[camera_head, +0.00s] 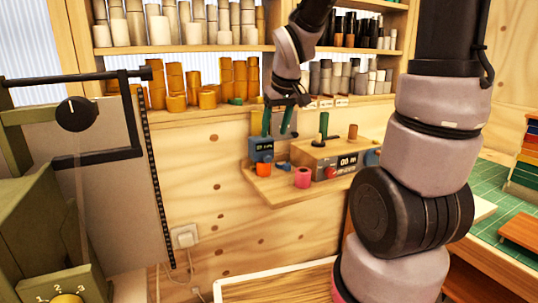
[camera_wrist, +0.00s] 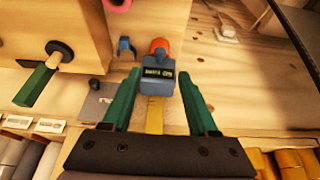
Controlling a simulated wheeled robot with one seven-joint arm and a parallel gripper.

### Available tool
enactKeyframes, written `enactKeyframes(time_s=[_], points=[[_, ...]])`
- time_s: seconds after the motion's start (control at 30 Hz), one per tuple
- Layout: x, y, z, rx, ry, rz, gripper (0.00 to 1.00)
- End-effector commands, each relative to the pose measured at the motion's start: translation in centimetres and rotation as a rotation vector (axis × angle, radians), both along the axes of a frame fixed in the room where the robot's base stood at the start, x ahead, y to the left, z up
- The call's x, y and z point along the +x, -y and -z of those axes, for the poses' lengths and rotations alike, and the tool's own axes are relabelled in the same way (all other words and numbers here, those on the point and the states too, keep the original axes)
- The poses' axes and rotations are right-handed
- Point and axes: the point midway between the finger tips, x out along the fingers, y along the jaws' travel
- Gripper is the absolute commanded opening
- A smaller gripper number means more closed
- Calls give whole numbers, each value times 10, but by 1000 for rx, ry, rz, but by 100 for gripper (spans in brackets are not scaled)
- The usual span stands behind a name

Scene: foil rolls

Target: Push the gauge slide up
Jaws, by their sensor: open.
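The gauge slide is a blue-grey block with a small lit display (camera_head: 262,150). It hangs low on the wooden wall, above an orange knob (camera_head: 263,170). In the wrist view the slide (camera_wrist: 157,82) sits centred near the tips of my gripper (camera_wrist: 159,92), with the orange knob (camera_wrist: 160,46) just beyond it. A yellowish scale strip (camera_wrist: 154,115) runs from the slide back between the green fingers. My gripper (camera_head: 275,128) points down, its fingers apart. No gripped object shows; whether the fingertips touch the slide is unclear.
A wooden box with a display (camera_head: 335,163) and a green peg (camera_head: 323,125) stands right of the gauge on a small shelf (camera_head: 275,188). A pink roll (camera_head: 302,178) and a blue clip (camera_wrist: 126,46) lie close by. Shelves of rolls (camera_head: 180,85) are above.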

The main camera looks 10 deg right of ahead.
Motion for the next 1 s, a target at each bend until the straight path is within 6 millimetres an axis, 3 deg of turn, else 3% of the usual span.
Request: enactKeyframes(time_s=[0.5,0.7,0.97,1.0], points=[[31,-7,80,1,-4,-1,60],[36,-8,92,1,-1,1,60],[37,-7,93,1,0,3,60],[37,-7,93,1,0,3,52]])
